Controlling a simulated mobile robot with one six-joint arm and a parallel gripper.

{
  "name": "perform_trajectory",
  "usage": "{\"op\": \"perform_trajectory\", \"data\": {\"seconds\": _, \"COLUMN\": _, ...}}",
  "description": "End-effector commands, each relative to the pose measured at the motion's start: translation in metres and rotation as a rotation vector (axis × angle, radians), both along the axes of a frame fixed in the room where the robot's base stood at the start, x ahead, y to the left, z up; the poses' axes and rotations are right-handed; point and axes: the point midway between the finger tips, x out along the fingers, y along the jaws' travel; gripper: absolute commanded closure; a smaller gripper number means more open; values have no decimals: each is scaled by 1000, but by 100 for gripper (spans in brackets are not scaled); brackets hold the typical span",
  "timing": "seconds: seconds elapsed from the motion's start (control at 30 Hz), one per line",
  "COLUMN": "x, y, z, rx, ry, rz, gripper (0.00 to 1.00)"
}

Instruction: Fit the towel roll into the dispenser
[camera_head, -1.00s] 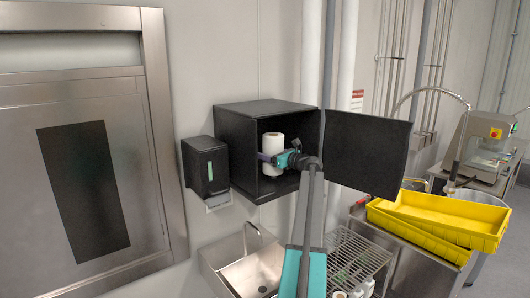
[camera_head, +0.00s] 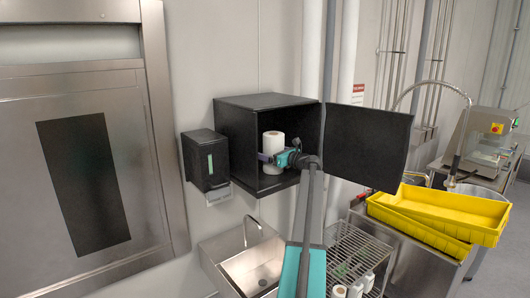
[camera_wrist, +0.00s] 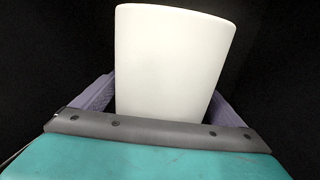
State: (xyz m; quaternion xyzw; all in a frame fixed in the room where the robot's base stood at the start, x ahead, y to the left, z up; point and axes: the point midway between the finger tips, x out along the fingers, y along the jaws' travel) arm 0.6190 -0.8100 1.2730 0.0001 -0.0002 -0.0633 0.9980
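The towel roll (camera_head: 273,143) is a white upright cylinder inside the black open dispenser box (camera_head: 236,112) on the wall. Its door (camera_head: 366,152) is swung out to the right. My gripper (camera_head: 270,158) reaches into the box from the front right, its purple fingers at the roll. In the wrist view the towel roll (camera_wrist: 172,65) fills the middle, with one finger along each side, close against it. The fingertips are hidden behind the roll. The gripper appears shut on it. Whether the roll touches the box floor or any holder is unclear, and the inside is dark.
A smaller black dispenser (camera_head: 207,159) hangs just left of the box. Below are a steel sink (camera_head: 255,268) and a wire rack (camera_head: 352,250) with white rolls. Yellow trays (camera_head: 440,215) sit at the right. Vertical pipes (camera_head: 347,60) run behind the door.

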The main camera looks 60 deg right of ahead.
Motion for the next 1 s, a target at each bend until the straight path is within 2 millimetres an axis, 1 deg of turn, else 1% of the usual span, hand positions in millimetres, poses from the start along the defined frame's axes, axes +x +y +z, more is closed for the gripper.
{"op": "perform_trajectory", "data": {"seconds": 0.27, "x": -4, "y": 0, "z": -1, "rx": 0, "ry": 0, "rz": -1, "gripper": 8}}
{"op": "perform_trajectory", "data": {"seconds": 0.43, "x": -17, "y": 2, "z": -2, "rx": -1, "ry": 0, "rz": -1, "gripper": 8}}
{"op": "perform_trajectory", "data": {"seconds": 0.57, "x": -34, "y": 5, "z": -3, "rx": -2, "ry": 0, "rz": -2, "gripper": 8}}
{"op": "perform_trajectory", "data": {"seconds": 1.0, "x": -104, "y": 14, "z": -3, "rx": -1, "ry": 0, "rz": -2, "gripper": 8}}
